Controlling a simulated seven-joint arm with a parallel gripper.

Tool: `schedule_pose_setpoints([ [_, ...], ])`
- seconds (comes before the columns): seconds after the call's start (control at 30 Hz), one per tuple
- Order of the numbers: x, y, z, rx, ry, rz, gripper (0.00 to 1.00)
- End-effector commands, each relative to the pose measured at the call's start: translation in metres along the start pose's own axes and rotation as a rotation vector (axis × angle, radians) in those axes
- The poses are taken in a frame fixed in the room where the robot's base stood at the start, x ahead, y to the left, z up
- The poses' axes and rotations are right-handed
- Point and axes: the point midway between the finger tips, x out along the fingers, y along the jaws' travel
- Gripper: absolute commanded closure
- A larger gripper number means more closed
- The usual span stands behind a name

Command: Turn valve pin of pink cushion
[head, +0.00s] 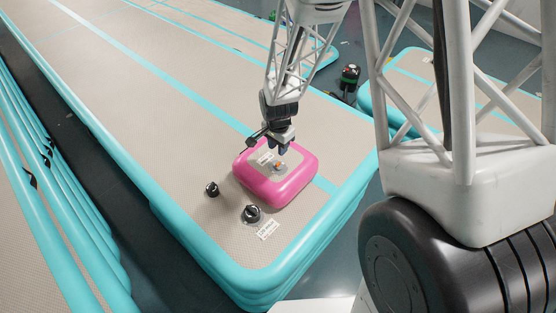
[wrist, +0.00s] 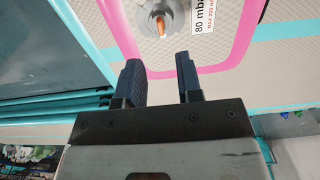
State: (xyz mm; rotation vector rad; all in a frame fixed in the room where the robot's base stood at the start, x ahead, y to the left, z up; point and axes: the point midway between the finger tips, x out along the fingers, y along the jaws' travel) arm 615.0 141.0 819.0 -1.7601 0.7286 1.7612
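The pink cushion (head: 290,188) lies on the near end of the inflatable track. It has a grey top panel with a round grey valve and a small orange pin (head: 278,165). In the wrist view the orange valve pin (wrist: 159,25) sits in the middle of the grey valve (wrist: 178,18), near the top edge, beside a white label reading "80 mba". My gripper (head: 283,148) is above the far side of the cushion. In the wrist view its two dark fingers (wrist: 159,78) are apart with nothing between them, and the pin lies beyond their tips.
The beige and teal inflatable track (head: 150,110) carries the cushion. Two black caps or valves, one (head: 212,189) and another (head: 252,213), stand on it left of and in front of the cushion. A white label (head: 268,229) lies nearby. A green and black device (head: 349,78) stands behind.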

Motion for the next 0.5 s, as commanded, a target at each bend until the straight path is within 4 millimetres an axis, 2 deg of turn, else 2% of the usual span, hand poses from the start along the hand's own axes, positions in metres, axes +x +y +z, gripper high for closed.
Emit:
schedule_pose_setpoints([
  [0.5,0.0035,-0.0003,-0.0001,0.001,0.0,0.0,0.67],
])
